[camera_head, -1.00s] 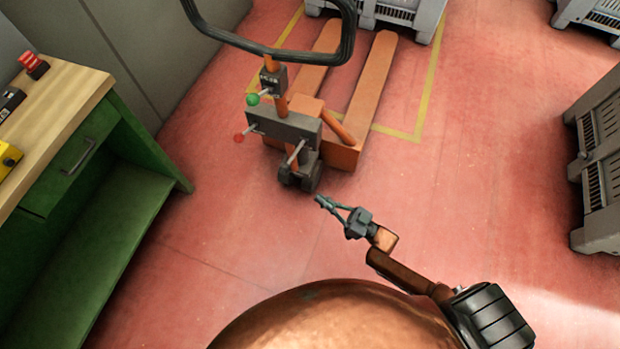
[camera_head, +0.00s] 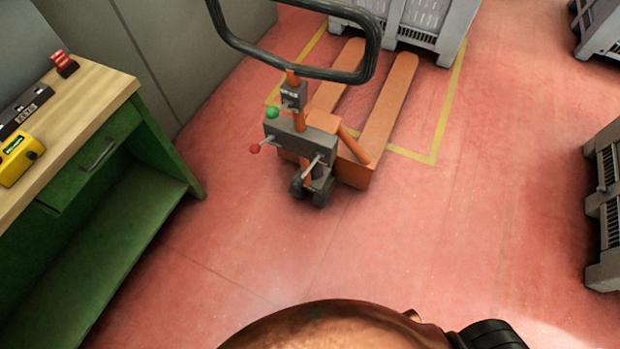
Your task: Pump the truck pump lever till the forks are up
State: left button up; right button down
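The pallet truck (camera_head: 350,168) stands on the red floor ahead, its two orange forks (camera_head: 387,112) pointing away from me and lying low near the floor. A black loop handle (camera_head: 325,73) rises towards me on its orange shaft. Levers stick out of the grey block (camera_head: 292,139): one with a green knob (camera_head: 271,112), one with a red knob (camera_head: 255,148), and a bare metal one (camera_head: 314,162) at right. No label shows which one is the pump lever. Neither of my grippers is in view, and nothing touches the truck.
A green workbench (camera_head: 110,150) with a wooden top stands at left, carrying a yellow device (camera_head: 18,158) and a red-topped item (camera_head: 62,62). A grey crate (camera_head: 425,38) is beyond the forks; others stand at right. Yellow lines (camera_head: 440,120) mark the floor. The floor before the truck is clear.

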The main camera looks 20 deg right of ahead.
aim_at(297, 182)
jog(key=z, duration=1.55)
jog(key=k, duration=0.9)
jog(key=u, duration=1.3)
jog(key=i, duration=0.5)
jog(key=z, duration=0.05)
